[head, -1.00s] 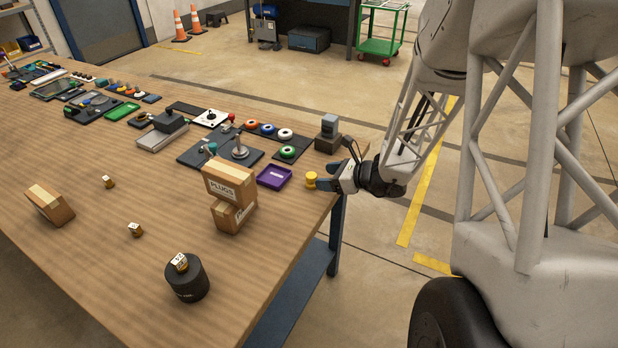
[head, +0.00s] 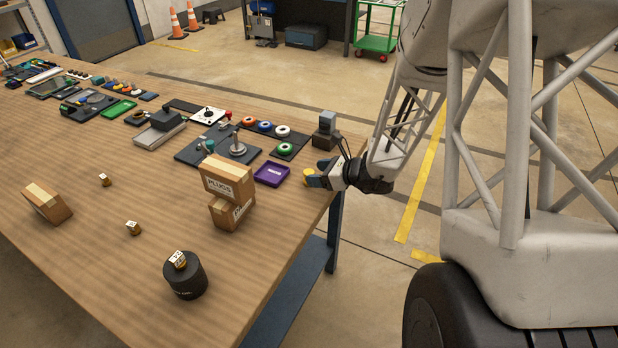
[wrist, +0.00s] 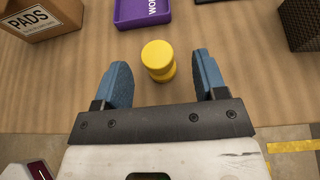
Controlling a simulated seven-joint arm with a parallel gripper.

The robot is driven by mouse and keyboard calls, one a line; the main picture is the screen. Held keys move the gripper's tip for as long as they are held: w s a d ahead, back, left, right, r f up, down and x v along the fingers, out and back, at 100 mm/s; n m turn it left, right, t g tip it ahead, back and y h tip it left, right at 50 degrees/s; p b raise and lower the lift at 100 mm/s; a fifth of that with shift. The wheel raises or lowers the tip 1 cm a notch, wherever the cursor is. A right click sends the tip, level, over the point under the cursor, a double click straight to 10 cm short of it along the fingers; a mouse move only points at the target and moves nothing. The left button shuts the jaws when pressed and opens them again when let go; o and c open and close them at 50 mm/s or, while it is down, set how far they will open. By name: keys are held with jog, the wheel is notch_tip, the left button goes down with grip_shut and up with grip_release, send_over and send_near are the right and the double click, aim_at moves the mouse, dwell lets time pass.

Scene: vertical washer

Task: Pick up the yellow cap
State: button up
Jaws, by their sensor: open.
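The yellow cap (wrist: 157,56) stands upright on the wooden table, a round yellow piece with a narrower waist. In the wrist view it lies between and slightly beyond the two blue fingertips of my gripper (wrist: 164,72). The fingers are open, with a gap on each side of the cap. In the head view my gripper (head: 318,173) is at the table's right edge, and the yellow cap (head: 308,173) is partly hidden by the fingers.
A purple tray (head: 271,173) is close to the cap, on its left. Stacked cardboard boxes (head: 228,178) stand further left. A dark box-like device (head: 325,137) stands behind my gripper. A black cylinder (head: 186,277) is at the front. Open tabletop (head: 260,240) lies in front of the cap.

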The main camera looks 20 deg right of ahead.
aim_at(310, 172)
jog(key=shift+a, duration=0.1)
jog(key=shift+x, duration=2.55)
jog(key=shift+r, duration=0.1)
jog(key=c, duration=1)
jog(key=shift+r, duration=0.15)
jog(key=shift+r, duration=1.7)
jog(key=s, duration=0.5)
jog(key=s+r, duration=0.1)
jog(key=s, duration=1)
jog(key=shift+a+r, duration=0.15)
jog(key=shift+a, duration=0.25)
